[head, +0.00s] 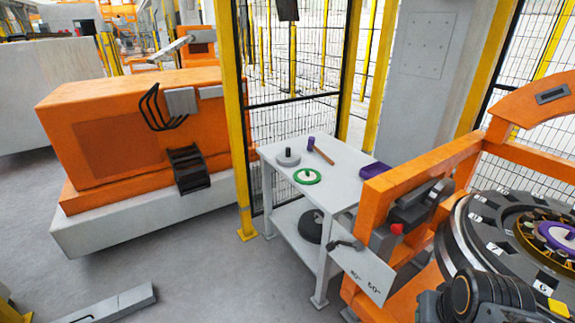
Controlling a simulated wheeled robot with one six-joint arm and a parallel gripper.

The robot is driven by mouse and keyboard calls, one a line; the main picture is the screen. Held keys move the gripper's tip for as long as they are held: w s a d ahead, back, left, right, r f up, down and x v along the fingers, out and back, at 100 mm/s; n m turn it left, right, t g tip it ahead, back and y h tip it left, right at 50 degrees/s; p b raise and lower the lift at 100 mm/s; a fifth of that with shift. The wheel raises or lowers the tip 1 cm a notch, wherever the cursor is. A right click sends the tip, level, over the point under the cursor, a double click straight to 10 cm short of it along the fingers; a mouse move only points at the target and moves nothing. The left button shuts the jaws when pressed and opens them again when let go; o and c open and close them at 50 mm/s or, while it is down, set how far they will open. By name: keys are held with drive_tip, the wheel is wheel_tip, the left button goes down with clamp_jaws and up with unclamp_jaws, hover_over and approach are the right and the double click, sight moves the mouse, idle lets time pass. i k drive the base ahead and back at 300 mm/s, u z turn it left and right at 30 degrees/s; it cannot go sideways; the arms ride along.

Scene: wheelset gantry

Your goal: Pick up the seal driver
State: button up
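On the white table (343,192) near the middle of the head view sits a grey disc with a black upright handle (288,158). It looks like the seal driver, though nothing labels it. It stands at the table's left end, flat and with nothing on top of it. My gripper is not visible; only dark parts that look like my arm show at the lower right.
A dark round part (311,227) is on the lower shelf. An orange machine with a numbered turntable (487,222) fills the right. Mesh fencing (297,97) stands behind the table. Grey floor in front is mostly clear, except a beam (112,306).

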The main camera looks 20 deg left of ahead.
sight(289, 154)
drive_tip(key=u, duration=0.9)
drive_tip(key=i, duration=0.3)
drive_tip(key=u, duration=0.8)
drive_tip(key=i, duration=2.2)
drive_tip(key=z, duration=1)
drive_tip(key=i, duration=0.55)
drive_tip(key=z, duration=0.4)
